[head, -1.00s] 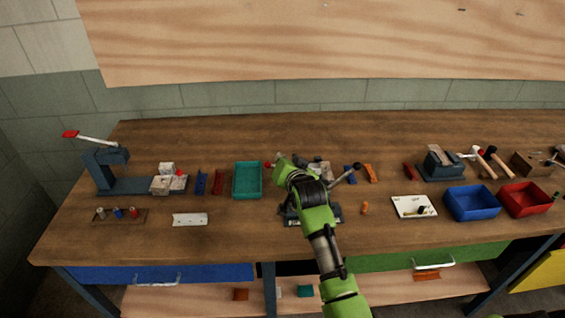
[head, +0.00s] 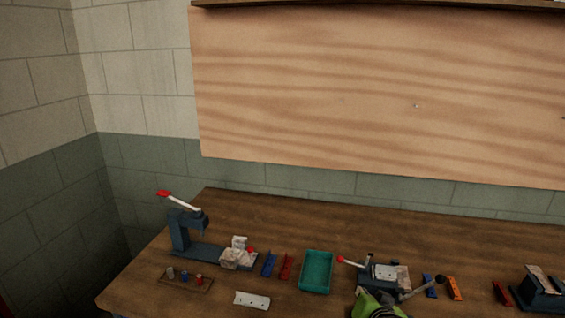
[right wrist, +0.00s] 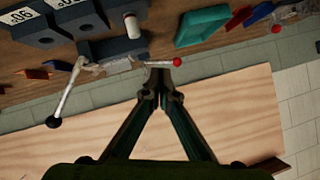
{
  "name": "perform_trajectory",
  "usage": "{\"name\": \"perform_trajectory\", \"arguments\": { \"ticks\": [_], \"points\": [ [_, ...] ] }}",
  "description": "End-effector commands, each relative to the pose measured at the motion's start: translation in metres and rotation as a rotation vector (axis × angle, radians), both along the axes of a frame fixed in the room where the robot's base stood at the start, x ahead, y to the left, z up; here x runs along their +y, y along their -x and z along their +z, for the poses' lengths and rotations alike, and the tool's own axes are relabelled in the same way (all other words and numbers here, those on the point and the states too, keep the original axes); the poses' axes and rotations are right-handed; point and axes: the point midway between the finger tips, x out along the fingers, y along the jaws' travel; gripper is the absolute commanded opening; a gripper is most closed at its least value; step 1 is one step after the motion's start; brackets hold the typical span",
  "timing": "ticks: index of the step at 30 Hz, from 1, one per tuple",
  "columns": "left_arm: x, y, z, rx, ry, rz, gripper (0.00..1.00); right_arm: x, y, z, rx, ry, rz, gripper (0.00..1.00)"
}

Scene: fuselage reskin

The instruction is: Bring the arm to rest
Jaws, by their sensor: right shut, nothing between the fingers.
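My right arm shows in the head view only as a green part at the bottom edge, in front of a dark vise-like fixture (head: 372,274). Its fingers cannot be made out there. In the right wrist view my right gripper (right wrist: 162,78) is shut and empty, its two dark fingers meeting in the middle of the picture. Behind the fingertips are the fixture's red-knobbed lever (right wrist: 160,64) and the plywood panel. I cannot tell whether the fingers touch anything. My left gripper is not in view.
A wooden bench holds a lever press (head: 180,232), a teal tray (head: 316,272), red and blue clips, a white plate (head: 252,300) and a small peg rack (head: 187,283). A plywood panel (head: 380,90) hangs on the wall above. Clear bench lies behind the tools.

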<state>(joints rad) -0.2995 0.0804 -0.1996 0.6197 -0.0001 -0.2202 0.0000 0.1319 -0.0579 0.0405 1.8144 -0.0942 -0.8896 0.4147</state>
Motion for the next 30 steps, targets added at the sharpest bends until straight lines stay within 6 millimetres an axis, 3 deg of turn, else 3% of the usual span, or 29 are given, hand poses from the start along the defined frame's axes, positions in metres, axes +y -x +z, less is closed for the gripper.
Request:
{"name": "perform_trajectory", "arguments": {
  "ticks": [1, 3, 6, 12, 25, 30],
  "points": [
    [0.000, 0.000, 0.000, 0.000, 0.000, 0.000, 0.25, 0.000, 0.036, -0.023, 0.078, 0.043, 0.032, 0.00],
    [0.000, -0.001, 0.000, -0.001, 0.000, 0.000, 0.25, 0.004, 0.085, -0.047, 0.185, 0.102, 0.090, 0.00],
    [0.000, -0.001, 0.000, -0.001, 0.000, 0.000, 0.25, 0.010, 0.150, -0.071, 0.324, 0.170, 0.177, 0.00],
    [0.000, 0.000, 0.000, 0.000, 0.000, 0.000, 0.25, 0.020, 0.243, -0.090, 0.507, 0.247, 0.316, 0.00],
    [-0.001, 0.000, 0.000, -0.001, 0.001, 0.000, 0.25, 0.035, 0.374, -0.091, 0.747, 0.316, 0.540, 0.00],
    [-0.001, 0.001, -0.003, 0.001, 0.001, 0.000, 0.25, 0.036, 0.360, -0.131, 0.754, 0.312, 0.535, 0.00]
  ]
}}
